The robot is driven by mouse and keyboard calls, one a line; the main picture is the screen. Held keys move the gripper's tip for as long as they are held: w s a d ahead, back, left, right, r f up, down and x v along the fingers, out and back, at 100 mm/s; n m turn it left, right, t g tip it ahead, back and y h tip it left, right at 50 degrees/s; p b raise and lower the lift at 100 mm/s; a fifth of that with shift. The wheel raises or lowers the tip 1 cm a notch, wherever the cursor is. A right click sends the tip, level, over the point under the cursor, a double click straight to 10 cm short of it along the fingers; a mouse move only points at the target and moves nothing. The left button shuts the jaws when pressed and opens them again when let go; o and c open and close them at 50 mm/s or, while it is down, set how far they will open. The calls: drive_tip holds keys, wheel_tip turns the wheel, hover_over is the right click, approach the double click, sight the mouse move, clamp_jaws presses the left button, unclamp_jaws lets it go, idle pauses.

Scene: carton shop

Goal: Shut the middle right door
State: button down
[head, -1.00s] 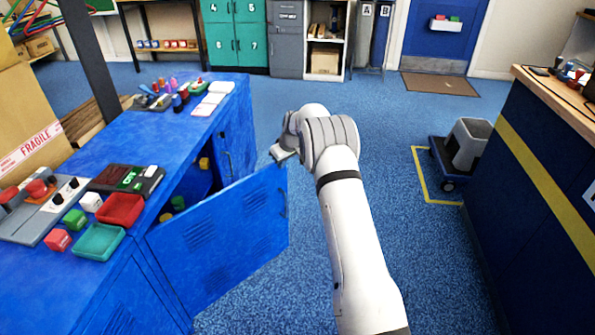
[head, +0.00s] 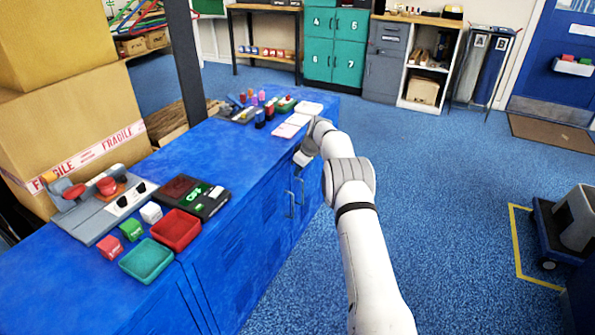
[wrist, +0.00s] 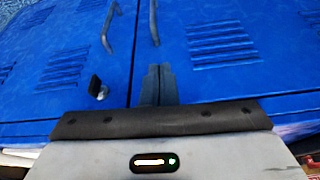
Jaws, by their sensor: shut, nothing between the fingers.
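The blue cabinet door (head: 238,250) that swung out earlier now lies flush, or nearly so, with the cabinet front in the head view. A thin gap at its edge is too small to judge. Its handle (head: 291,205) stands beside the handle of the neighbouring door (head: 311,195). My gripper (head: 301,161) is at the cabinet's top front edge, partly hidden by my wrist. In the wrist view my gripper (wrist: 158,70) is shut and empty, its tips close to the door fronts beside the seam. I cannot tell whether they touch.
The blue cabinet top (head: 235,150) holds a red tray (head: 175,230), a teal tray (head: 146,260), small blocks and several tools. Large cartons (head: 80,130) stand behind at the left. Blue floor (head: 440,200) is clear to the right, up to a cart (head: 560,225).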

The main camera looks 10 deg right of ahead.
drive_tip(key=shift+w+d, duration=0.2)
drive_tip(key=shift+d, duration=0.2)
